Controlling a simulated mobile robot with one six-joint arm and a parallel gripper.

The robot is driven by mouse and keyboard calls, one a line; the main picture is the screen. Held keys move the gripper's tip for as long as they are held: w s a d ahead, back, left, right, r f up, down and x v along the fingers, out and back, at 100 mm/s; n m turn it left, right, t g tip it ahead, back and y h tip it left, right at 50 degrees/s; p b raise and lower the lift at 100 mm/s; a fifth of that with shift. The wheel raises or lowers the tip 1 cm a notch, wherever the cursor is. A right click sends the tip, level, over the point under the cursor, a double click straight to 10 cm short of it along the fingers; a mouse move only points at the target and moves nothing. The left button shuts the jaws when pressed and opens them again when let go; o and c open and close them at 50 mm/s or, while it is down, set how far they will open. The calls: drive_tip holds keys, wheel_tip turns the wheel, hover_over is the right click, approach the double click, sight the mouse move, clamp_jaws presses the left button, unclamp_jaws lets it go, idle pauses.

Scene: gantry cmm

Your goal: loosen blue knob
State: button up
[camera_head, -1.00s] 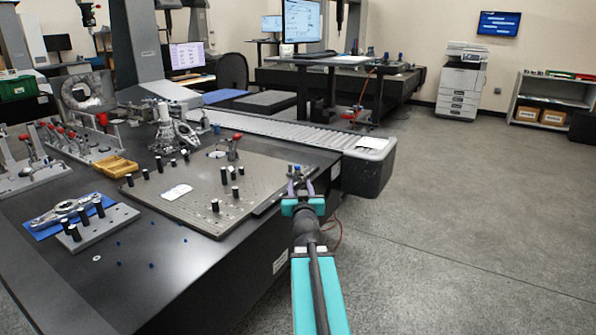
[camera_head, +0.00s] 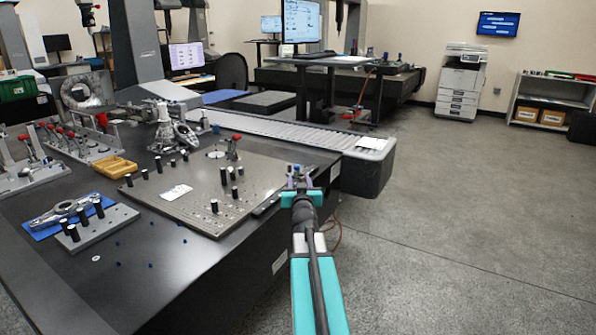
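A small blue knob (camera_head: 296,168) stands at the far right corner of the grey fixture plate, on the right edge of the dark table. My gripper (camera_head: 299,179) reaches in from below at the tip of my teal arm. Its fingers are right at the knob and overlap it in this view. The fingers stand a little apart, but whether they touch the knob is too small to tell. The lower part of the knob is hidden behind the gripper.
The fixture plate (camera_head: 262,192) carries several black posts and a red-topped clamp (camera_head: 233,145). A roller conveyor (camera_head: 285,130) with a rounded dark end (camera_head: 370,172) runs behind the knob. The floor to the right (camera_head: 470,220) is clear.

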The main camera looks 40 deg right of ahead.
sight(297, 167)
drive_tip(key=shift+x, duration=4.45)
drive_tip(key=shift+c, duration=0.3)
clamp_jaws()
